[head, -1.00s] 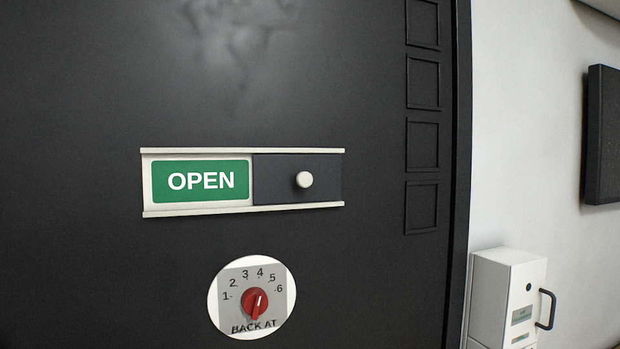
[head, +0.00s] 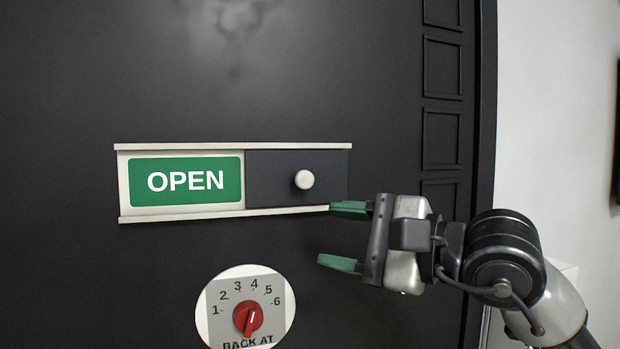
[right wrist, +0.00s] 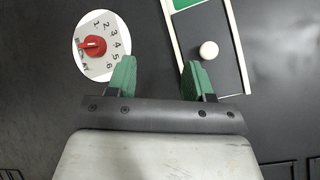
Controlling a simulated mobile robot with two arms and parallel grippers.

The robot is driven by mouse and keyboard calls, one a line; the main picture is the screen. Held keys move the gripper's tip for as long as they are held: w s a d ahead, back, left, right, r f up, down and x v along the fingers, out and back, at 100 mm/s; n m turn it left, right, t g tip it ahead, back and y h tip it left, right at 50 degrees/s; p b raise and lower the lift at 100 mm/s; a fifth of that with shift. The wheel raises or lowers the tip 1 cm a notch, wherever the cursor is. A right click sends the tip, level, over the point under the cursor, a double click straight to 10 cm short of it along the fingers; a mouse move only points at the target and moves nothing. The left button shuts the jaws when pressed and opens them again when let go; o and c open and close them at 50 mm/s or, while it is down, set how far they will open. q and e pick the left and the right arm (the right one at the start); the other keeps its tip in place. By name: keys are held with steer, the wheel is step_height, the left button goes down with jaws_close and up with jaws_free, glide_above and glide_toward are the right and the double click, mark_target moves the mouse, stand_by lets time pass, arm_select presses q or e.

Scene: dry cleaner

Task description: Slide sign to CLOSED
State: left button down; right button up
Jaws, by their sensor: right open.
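The slide sign (head: 181,212) is on a black door and shows a green OPEN panel (head: 185,181) at its left. A dark sliding cover (head: 270,178) with a round white knob (head: 304,180) is at its right half. My right gripper (head: 340,237) is open and empty, below and right of the knob, with its upper finger by the sign's lower right rail. In the right wrist view the knob (right wrist: 209,49) is ahead of the right finger, apart from it. My left gripper is not in view.
A round BACK AT dial (head: 215,318) with a red pointer knob (head: 248,319) is below the sign. Raised square frames (head: 442,66) run down the door's right side. A white wall (head: 550,110) is beyond the door edge.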

mark_target(307, 181)
steer(key=s+d+r+n+t+h, duration=0.2)
steer(key=d+r+t+h, duration=0.15)
steer(key=r+t, duration=0.2)
steer(key=shift+g, duration=0.55)
steer(key=p+x, duration=0.1)
steer(key=x, duration=0.2)
steer(key=p+x, duration=0.2)
steer(key=x, duration=0.1)
steer(key=p+x, duration=0.2)
steer(key=x, duration=0.2)
steer(key=shift+a+r, duration=0.1)
steer(key=shift+r, duration=0.25)
steer(key=shift+w+a+f, duration=0.15)
steer(key=shift+w+a, duration=0.2)
steer(key=shift+w, duration=0.1)
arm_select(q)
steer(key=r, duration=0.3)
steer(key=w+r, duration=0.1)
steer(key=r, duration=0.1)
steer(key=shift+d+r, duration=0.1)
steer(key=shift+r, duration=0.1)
arm_select(e)
jaws_close()
